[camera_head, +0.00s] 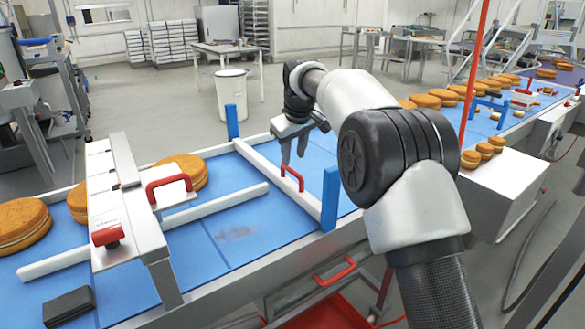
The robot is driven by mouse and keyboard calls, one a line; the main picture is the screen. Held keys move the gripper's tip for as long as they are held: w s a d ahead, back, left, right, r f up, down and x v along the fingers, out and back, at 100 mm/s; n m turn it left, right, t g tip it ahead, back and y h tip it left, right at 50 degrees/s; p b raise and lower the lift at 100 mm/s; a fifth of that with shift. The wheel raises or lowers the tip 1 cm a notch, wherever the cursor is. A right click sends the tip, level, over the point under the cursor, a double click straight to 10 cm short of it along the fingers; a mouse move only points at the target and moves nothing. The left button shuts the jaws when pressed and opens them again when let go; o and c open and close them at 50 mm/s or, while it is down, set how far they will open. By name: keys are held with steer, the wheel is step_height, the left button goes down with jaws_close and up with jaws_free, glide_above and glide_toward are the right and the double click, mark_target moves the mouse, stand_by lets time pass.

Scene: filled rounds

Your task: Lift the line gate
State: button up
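The line gate (262,162) is a white bar lying low across the blue conveyor belt, between two upright blue posts, one at the far side (232,121) and one at the near side (330,198). A red loop handle (292,177) stands on the bar. My gripper (293,159) points down just above and behind the handle in the picture. Its two grey fingers look apart with nothing between them. I cannot tell whether a fingertip touches the handle.
A white frame with a red handle (168,187) and red knob (107,236) spans the belt at left. Filled rounds (22,224) sit around it. A black item (69,305) lies near the front edge. A red cart (330,312) stands below. The belt before the gate is clear.

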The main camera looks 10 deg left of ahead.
mark_target(292, 170)
steer(key=x, duration=0.6)
steer(key=shift+w, duration=0.1)
jaws_close()
